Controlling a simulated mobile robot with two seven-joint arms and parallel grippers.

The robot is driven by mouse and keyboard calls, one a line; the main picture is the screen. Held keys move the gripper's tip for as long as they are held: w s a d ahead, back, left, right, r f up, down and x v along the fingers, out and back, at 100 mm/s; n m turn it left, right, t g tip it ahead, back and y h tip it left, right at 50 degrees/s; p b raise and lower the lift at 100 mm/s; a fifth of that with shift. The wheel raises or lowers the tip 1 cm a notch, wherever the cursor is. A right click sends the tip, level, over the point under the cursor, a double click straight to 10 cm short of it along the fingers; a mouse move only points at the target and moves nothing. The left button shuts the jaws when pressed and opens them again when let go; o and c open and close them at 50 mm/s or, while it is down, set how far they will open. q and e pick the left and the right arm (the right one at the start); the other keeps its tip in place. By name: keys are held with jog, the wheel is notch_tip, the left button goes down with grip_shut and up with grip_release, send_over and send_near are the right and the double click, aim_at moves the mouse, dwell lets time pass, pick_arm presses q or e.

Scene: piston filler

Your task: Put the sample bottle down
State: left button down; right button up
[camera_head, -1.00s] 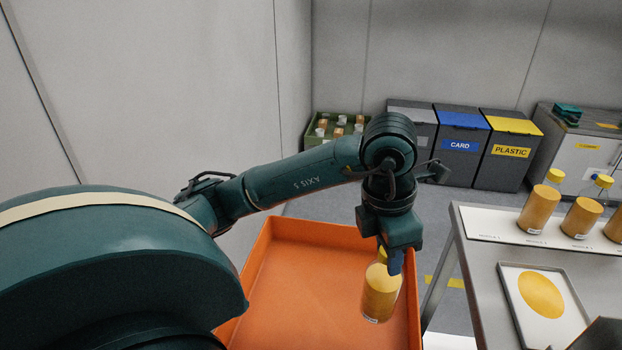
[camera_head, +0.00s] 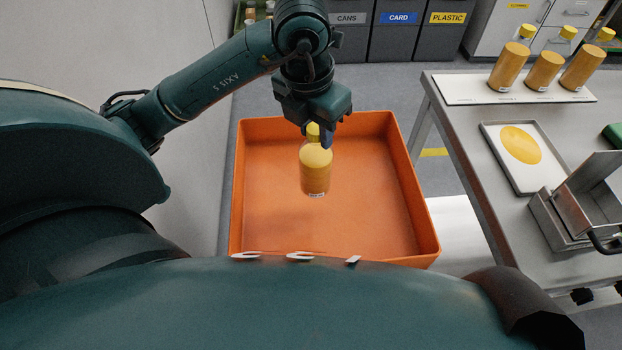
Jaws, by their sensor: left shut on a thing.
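The sample bottle (camera_head: 315,170) is filled with something orange-yellow and has a yellow cap. It is upright in the picture, over the orange tray (camera_head: 408,215). My left gripper (camera_head: 318,130) is shut on its top, at the cap. I cannot tell whether the bottle's base touches the tray floor. The tray is otherwise empty. My right gripper is not in view.
A steel table (camera_head: 467,140) at right carries a white strip (camera_head: 455,88) with several similar bottles, a tray with a yellow disc (camera_head: 520,145) and a metal device (camera_head: 575,212). Bins (camera_head: 397,38) stand at the back. My own body fills the front.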

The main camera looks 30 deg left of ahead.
pick_arm(q)
jog(key=shift+a, duration=0.15)
jog(key=shift+s+a+f, duration=0.1)
jog(key=shift+f, duration=0.3)
notch_tip(320, 180, down, 9)
jog(key=shift+f, duration=0.15)
jog(key=shift+f+b, duration=0.25)
jog(key=shift+b, duration=0.05)
jog(key=c, duration=1.1)
grip_release()
jog(key=shift+o, duration=0.2)
jog(key=shift+r, duration=0.1)
jog(key=r, duration=0.4)
jog(key=s+r, duration=0.1)
jog(key=r, duration=0.3)
jog(key=r+p, duration=0.1)
jog(key=r, duration=0.3)
jog(key=shift+s+r, duration=0.1)
jog(key=shift+s, duration=0.3)
